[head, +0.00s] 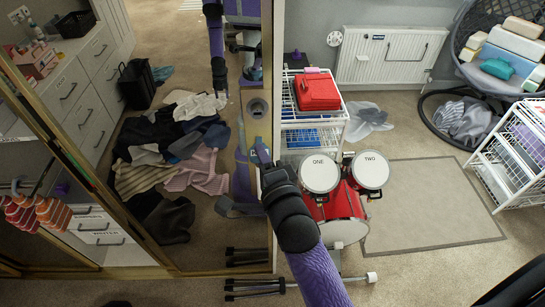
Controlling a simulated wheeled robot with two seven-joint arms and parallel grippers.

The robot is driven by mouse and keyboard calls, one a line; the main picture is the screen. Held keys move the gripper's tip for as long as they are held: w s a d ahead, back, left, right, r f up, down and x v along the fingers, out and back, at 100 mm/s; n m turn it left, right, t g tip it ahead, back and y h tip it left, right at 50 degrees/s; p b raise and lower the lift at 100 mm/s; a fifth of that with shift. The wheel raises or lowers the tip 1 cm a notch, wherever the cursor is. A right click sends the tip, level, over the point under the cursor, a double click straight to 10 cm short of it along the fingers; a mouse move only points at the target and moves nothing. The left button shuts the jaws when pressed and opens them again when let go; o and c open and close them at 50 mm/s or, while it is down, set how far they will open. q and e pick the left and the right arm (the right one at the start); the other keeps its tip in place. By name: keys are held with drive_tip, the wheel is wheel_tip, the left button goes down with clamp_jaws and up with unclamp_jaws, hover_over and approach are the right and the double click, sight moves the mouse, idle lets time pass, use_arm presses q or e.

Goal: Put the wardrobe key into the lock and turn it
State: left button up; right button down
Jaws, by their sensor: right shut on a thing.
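My right gripper (261,153) is at the right part of the mirrored wardrobe door (215,245), its arm coming up from the bottom. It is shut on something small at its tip. I take this to be the wardrobe key, but it is too small and hidden to make out. A grey plate with a dark round spot (257,107), which looks like the lock, is on the door just above the gripper tip. The tip appears below it and apart from it in the picture; depth is hard to judge. My left gripper is not in view.
A red drum set (338,205) stands right of my right arm. Behind it is a white wire rack (315,130) with a red case (317,91). A grey mat (430,200) lies on the floor. The mirror shows a clothes pile (175,145) and my reflected arm.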

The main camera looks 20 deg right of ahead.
sight(261, 141)
idle(0.3)
drive_tip(key=shift+r, duration=0.1)
drive_tip(key=w, duration=0.2)
drive_tip(key=w+d+b, duration=0.1)
drive_tip(key=w, duration=0.1)
drive_tip(key=shift+f, duration=0.2)
drive_tip(key=shift+w+d+r+b, duration=0.1)
drive_tip(key=shift+w+d+b, duration=0.2)
drive_tip(key=shift+w, duration=0.55)
idle(0.3)
drive_tip(key=shift+p, duration=0.35)
drive_tip(key=shift+r, duration=0.1)
idle(0.3)
